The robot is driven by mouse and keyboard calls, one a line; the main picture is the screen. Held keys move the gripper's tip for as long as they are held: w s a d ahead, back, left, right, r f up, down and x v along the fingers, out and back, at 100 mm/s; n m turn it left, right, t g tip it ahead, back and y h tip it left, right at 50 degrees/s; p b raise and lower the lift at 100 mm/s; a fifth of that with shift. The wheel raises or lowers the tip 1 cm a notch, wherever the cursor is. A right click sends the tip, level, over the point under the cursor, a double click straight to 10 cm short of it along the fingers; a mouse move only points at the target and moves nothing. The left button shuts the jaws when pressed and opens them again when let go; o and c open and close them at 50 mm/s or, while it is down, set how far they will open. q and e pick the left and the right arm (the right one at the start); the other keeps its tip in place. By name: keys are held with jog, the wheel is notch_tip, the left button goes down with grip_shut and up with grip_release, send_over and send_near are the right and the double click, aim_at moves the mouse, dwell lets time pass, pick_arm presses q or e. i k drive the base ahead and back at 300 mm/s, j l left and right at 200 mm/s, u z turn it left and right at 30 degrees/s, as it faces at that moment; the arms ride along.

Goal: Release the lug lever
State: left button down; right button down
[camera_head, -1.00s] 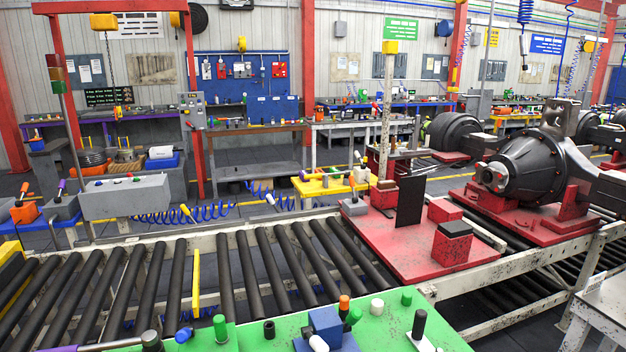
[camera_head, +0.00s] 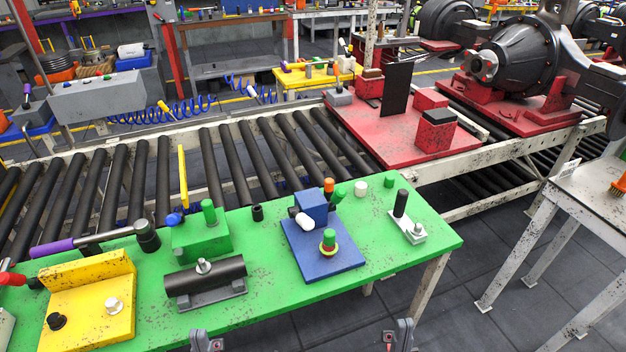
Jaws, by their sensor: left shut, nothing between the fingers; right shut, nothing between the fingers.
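A black upright handle (camera_head: 401,203) stands on a small light-grey metal plate (camera_head: 408,230) at the right end of the green table (camera_head: 440,243). It looks like a lever on a lug, but no label confirms it. A blue fixture (camera_head: 322,262) with orange, white and green knobs stands left of it. My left gripper (camera_head: 206,341) is at the bottom edge, in front of the table's near edge, shut and empty. My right gripper (camera_head: 399,335) is at the bottom edge, below and apart from the black handle, also shut and empty. Most of both arms is out of view.
The green table also bears a black cylinder on a cradle (camera_head: 205,280), a yellow fixture (camera_head: 85,310), a green block (camera_head: 200,238) and a purple-handled tool (camera_head: 90,240). A roller conveyor (camera_head: 230,165) runs behind. A grey table (camera_head: 600,190) stands right, with free floor between.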

aim_at(338, 197)
jog(key=j+z, duration=0.2)
jog(key=j, duration=0.25)
jog(key=k+j+z, duration=0.25)
jog(key=j, duration=0.15)
jog(key=j+z, duration=0.2)
jog(key=j, duration=0.2)
jog(key=k+j+z, duration=0.25)
jog(key=i+l+u, duration=0.3)
jog(key=i+l, duration=0.55)
